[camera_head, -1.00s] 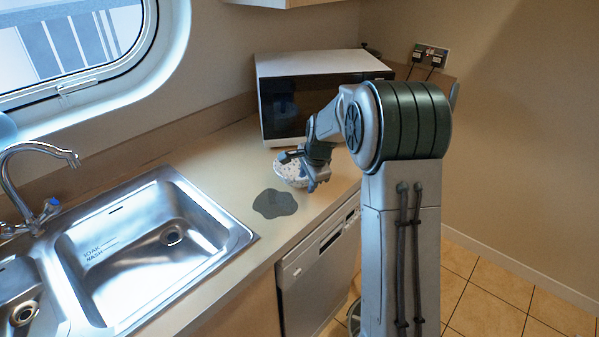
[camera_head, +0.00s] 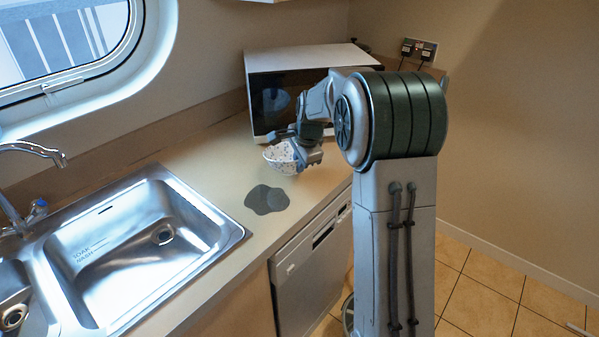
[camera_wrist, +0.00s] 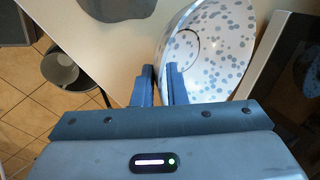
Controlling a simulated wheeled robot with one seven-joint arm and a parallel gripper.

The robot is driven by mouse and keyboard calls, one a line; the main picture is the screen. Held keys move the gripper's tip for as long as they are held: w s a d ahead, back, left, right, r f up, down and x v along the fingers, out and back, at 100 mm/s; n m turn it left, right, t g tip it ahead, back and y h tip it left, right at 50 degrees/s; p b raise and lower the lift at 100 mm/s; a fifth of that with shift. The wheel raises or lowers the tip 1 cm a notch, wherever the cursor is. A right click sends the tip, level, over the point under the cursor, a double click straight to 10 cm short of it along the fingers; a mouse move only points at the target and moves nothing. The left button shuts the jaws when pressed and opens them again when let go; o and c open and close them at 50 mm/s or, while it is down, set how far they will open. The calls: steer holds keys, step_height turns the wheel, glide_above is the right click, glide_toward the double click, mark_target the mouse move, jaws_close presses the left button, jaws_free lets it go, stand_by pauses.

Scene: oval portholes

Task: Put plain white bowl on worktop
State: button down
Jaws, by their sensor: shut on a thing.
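A white bowl with grey-blue spots (camera_head: 279,158) is at the worktop in front of the microwave, tilted. It also shows in the wrist view (camera_wrist: 215,50), with its speckled inside facing the camera. My gripper (camera_head: 300,151) is shut on the rim of this bowl; its two fingers show in the wrist view (camera_wrist: 160,78) at the bowl's near edge. The bowl appears a little above the beige worktop (camera_head: 215,165), though the exact gap is hard to tell. I see no plain white bowl.
A microwave (camera_head: 262,105) stands just behind the bowl. A dark grey flat mat (camera_head: 267,199) lies on the worktop between the bowl and the steel sink (camera_head: 130,235). Bare worktop lies left of the mat. A dishwasher (camera_head: 310,262) is under the front edge.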

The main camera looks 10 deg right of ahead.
steer(key=s+d+r+b, duration=0.2)
steer(key=s+d+r, duration=0.5)
steer(key=d, duration=0.1)
steer(key=w+d+t+b, duration=0.1)
steer(key=w+d+t, duration=0.1)
steer(key=w+d, duration=0.55)
steer(key=w+a+f, duration=0.4)
steer(key=a, duration=0.1)
steer(key=w+a+f+p, duration=0.1)
steer(key=w+a+f, duration=0.1)
steer(key=a, duration=0.1)
steer(key=shift+w+f, duration=0.2)
steer(key=shift+f, duration=2.2)
steer(key=shift+f, duration=0.15)
steer(key=c, duration=1.9)
jaws_free()
steer(key=shift+f, duration=0.15)
steer(key=o, duration=0.4)
steer(key=shift+o, duration=0.2)
